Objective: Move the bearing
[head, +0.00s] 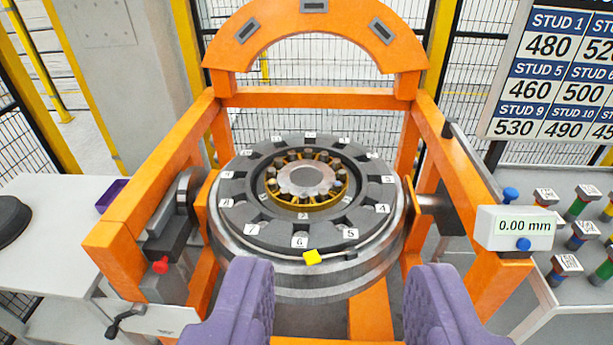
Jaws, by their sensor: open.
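The bearing (304,183) sits at the centre of the wheelset, as a gold ring with dark rollers around a grey hub. A dark grey ring (265,237) with numbered white tags surrounds it. Below lies the broad steel wheel (290,280), held flat in the orange gantry (142,208). A yellow piece (312,257) sits at the wheel's front rim. My gripper (347,290) is open and empty, its two purple padded fingers in the foreground. It is in front of the wheel in the picture, apart from the bearing.
A grey table (60,240) at left carries a dark round part (12,220) and a purple bin (112,196). A gauge reading 0.00 mm (522,228) stands at right beside several coloured studs (580,205). The orange arch (315,45) and frame posts enclose the wheel.

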